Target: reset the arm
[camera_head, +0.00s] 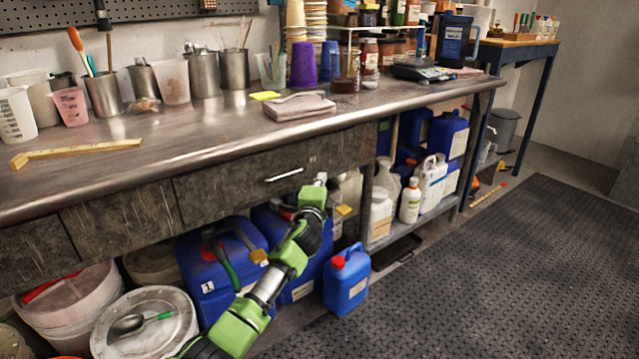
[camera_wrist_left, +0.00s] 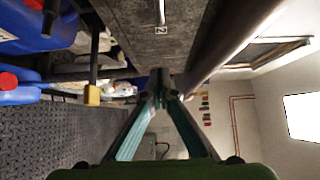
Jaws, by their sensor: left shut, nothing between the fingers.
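My left arm rises from the bottom of the head view, green and black. Its gripper (camera_head: 320,180) is in front of the bench's drawer front, just right of the drawer handle (camera_head: 284,175). In the left wrist view the two fingers (camera_wrist_left: 166,88) come together at their tips with nothing between them, so the gripper is shut and empty. The drawer front (camera_wrist_left: 150,35) lies just beyond the tips; I cannot tell whether they touch it. My right gripper is in neither view.
The metal bench top (camera_head: 190,135) carries cups, a folded cloth (camera_head: 300,107) and a scale (camera_head: 424,73). Below stand blue canisters (camera_head: 346,280), white bottles (camera_head: 411,200) and a lidded bucket (camera_head: 146,325) with a spoon. The dark floor mat (camera_head: 500,270) at right is clear.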

